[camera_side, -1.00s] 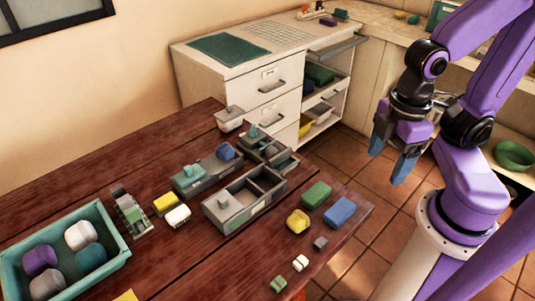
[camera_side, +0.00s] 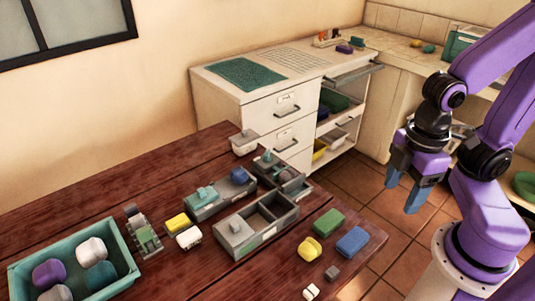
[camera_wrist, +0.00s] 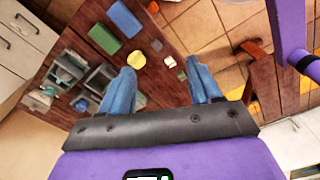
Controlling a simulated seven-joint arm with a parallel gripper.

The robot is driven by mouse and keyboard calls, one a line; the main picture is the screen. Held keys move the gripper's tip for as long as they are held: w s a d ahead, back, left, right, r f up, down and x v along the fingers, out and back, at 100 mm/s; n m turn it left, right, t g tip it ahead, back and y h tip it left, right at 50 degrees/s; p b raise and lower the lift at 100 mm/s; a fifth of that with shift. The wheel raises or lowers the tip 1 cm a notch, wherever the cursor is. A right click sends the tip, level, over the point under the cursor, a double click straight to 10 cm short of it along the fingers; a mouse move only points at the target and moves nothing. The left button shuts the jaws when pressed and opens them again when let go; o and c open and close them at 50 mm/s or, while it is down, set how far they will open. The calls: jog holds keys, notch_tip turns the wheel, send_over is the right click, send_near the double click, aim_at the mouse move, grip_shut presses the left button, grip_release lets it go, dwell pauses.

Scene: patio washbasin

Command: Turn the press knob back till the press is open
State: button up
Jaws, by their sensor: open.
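My gripper (camera_side: 404,190) hangs at the right, beyond the table edge and well apart from the table's things. Its blue fingers are spread with nothing between them; the wrist view shows them too (camera_wrist: 163,85). I cannot tell for certain which thing is the press. One grey unit (camera_side: 214,208) at mid-table bears a teal knob-like piece (camera_side: 204,194) and a blue rounded block (camera_side: 239,176). A smaller grey device with a green block (camera_side: 145,235) stands to its left. Whether any press is open or closed is too small to tell.
A grey compartment box (camera_side: 251,243) stands in front of the grey unit. Green (camera_side: 329,223), blue (camera_side: 352,241) and yellow (camera_side: 310,249) blocks lie at the table's right. A teal tray (camera_side: 125,252) with several rounded blocks is front left. A white drawer cabinet (camera_side: 225,102) stands behind.

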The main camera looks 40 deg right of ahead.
jog(key=shift+w+a, duration=0.15)
jog(key=shift+w, duration=0.1)
jog(key=shift+c, duration=1.2)
jog(key=w+a+m+t+h, duration=0.15)
jog(key=w+m, duration=0.25)
jog(key=w, duration=0.4)
jog(key=w+a+m, duration=0.2)
jog(key=w+m, duration=0.2)
jog(key=w, duration=0.5)
jog(key=w+a+m+t, duration=0.15)
jog(key=w+m, duration=0.25)
jog(key=w, duration=0.4)
jog(key=m+h, duration=0.2)
jog(key=m, duration=0.8)
send_over(267, 152)
jog(key=s+a, duration=0.5)
notch_tip(267, 152, down, 7)
jog(key=x, duration=1.6)
jog(key=shift+w+d+f, duration=0.1)
jog(key=shift+d+f, duration=0.05)
jog(key=shift+f, duration=0.2)
grip_shut()
